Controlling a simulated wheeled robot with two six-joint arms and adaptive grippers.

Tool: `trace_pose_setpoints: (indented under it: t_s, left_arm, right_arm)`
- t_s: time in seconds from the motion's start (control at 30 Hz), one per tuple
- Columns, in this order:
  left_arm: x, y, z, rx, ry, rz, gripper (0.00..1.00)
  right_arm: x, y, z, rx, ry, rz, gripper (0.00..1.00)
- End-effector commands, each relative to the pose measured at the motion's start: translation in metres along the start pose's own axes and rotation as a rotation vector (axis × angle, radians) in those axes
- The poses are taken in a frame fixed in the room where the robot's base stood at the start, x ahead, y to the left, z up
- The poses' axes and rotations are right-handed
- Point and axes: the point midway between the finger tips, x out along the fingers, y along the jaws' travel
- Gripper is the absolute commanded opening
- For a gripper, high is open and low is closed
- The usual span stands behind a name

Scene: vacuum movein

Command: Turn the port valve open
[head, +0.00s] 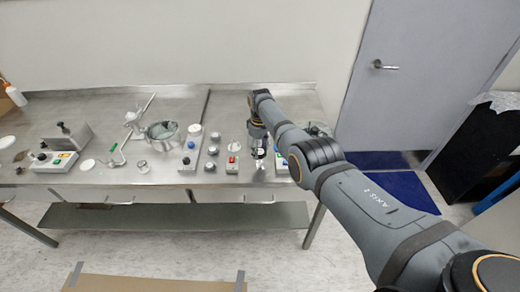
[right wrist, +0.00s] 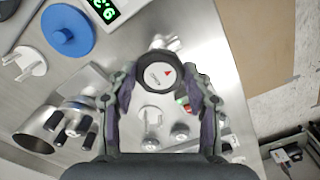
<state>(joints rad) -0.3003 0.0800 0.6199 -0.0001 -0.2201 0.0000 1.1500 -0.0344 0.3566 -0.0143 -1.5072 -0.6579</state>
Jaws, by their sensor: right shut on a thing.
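A round dark knob with a white cap (right wrist: 159,71), marked with a red triangle and small lettering, is the port valve's handle. It sits between the fingers of my right gripper (right wrist: 160,78), which is shut on it from both sides in the right wrist view. In the head view my right gripper (head: 258,152) points down at the right part of the steel table, near its front edge. The knob is hidden there by my gripper and arm. My left gripper is not in view.
The right wrist view shows a blue disc (right wrist: 67,31) and green display (right wrist: 104,9) nearby.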

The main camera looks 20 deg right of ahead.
Motion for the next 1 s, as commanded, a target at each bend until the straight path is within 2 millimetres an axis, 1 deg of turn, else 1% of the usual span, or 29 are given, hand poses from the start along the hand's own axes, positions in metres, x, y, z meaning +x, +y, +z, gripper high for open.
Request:
trace_pose_setpoints:
  t_s: [1.0]
  left_arm:
    - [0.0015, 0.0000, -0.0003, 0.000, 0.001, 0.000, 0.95]
  right_arm:
    - [-0.0006, 0.0010, -0.0012, -0.962, 0.002, 0.002, 0.18]
